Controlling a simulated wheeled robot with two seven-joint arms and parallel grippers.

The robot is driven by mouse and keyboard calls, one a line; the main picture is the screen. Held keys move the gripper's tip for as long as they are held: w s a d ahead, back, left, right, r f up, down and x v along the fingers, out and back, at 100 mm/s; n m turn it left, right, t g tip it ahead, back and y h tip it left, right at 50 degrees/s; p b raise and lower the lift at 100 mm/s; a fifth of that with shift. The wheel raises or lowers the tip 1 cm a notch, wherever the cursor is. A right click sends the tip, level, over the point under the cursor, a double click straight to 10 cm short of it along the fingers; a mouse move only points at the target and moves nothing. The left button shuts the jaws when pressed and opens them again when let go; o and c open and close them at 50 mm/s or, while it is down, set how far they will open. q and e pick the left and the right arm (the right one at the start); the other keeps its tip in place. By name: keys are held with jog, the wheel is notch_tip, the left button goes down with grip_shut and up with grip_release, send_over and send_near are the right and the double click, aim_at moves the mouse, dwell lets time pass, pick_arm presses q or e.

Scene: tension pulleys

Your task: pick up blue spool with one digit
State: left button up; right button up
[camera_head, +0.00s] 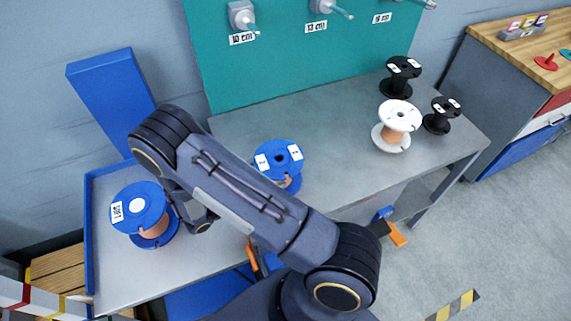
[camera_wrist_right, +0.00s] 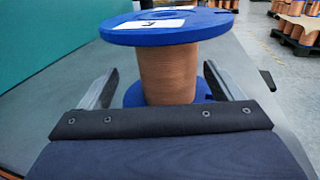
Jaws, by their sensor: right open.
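One blue spool (camera_head: 279,153) with copper-coloured wire stands upright mid-table, two white labels on its top flange; my forearm hides part of it. Another blue spool (camera_head: 140,207) stands at the left end, with a white label too small to read surely. In the right wrist view, a blue spool (camera_wrist_right: 168,72) stands upright straight ahead, seemingly the mid-table one. My right gripper (camera_wrist_right: 160,88) is open, its fingers on either side of the wire core, under the top flange. I cannot tell whether they touch it. In the head view my arm hides the fingers.
The grey table (camera_head: 340,150) also holds a white spool (camera_head: 397,124) and black spools (camera_head: 402,76) at the right. A teal panel (camera_head: 290,60) with pegs stands behind. A blue rim bounds the left end. A wooden-topped cabinet (camera_head: 520,50) stands far right.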

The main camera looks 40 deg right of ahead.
aim_at(285, 166)
jog(key=d, duration=0.3)
jog(key=s+d+p, duration=0.1)
jog(key=d, duration=0.2)
jog(key=shift+s+r, duration=0.1)
jog(key=shift+s, duration=0.05)
jog(key=c, duration=1.3)
jog(key=shift+c, duration=0.8)
jog(key=shift+r, duration=0.1)
